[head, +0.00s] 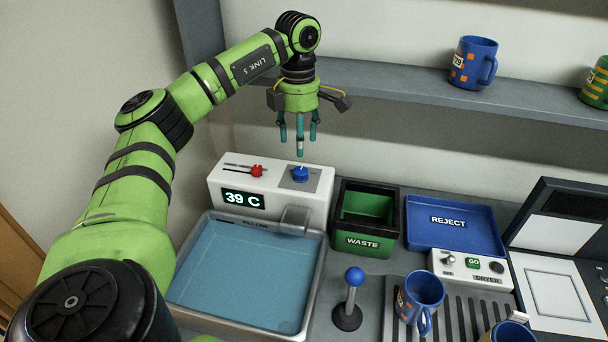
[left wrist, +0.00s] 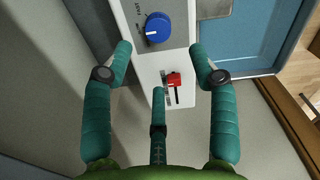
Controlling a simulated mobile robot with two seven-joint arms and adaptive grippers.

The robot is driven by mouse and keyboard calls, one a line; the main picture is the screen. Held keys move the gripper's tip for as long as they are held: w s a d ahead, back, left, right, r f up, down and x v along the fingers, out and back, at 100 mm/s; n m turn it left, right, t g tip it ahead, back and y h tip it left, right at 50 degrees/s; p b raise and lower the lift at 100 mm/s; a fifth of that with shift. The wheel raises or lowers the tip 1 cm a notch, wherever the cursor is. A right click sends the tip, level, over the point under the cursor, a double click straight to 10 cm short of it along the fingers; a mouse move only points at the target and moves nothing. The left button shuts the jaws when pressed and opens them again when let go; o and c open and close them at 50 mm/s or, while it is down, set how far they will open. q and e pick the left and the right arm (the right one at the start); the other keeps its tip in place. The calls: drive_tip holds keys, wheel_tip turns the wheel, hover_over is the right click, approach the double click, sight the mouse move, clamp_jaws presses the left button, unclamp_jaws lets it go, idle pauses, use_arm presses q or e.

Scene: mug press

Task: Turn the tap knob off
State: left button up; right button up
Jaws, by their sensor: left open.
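The blue tap knob (head: 300,174) sits on top of the white tap unit (head: 225,183), right of a red slider (head: 257,171). The unit's display reads 39 C. My left gripper (head: 299,141) points down above the knob, open and empty, with a gap between its fingers and the knob. In the left wrist view the knob (left wrist: 157,27) lies beyond the fingertips, near the top, and the red slider (left wrist: 174,80) shows between the open fingers of my left gripper (left wrist: 167,62). The spout (head: 295,219) juts over the basin (head: 323,262). My right gripper is not in view.
A green-lined waste bin (head: 362,241) and a blue reject tray (head: 449,246) stand right of the tap unit. A blue-topped lever (head: 354,276) and a blue mug (head: 421,293) stand in front. A shelf (head: 400,92) with mugs runs behind my gripper.

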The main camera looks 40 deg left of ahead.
sight(300, 170)
use_arm(q)
drive_tip(key=shift+s+f, duration=0.15)
drive_tip(key=shift+f, duration=0.65)
drive_tip(key=f+p, duration=0.1)
drive_tip(key=f, duration=0.1)
drive_tip(key=f+p, duration=0.1)
drive_tip(key=f, duration=0.2)
drive_tip(key=shift+w+f, duration=0.2)
drive_tip(key=shift+f, duration=0.4)
drive_tip(key=shift+w+f, duration=0.1)
drive_tip(key=shift+f, duration=0.2)
drive_tip(key=shift+c, duration=0.8)
drive_tip(key=c, duration=1)
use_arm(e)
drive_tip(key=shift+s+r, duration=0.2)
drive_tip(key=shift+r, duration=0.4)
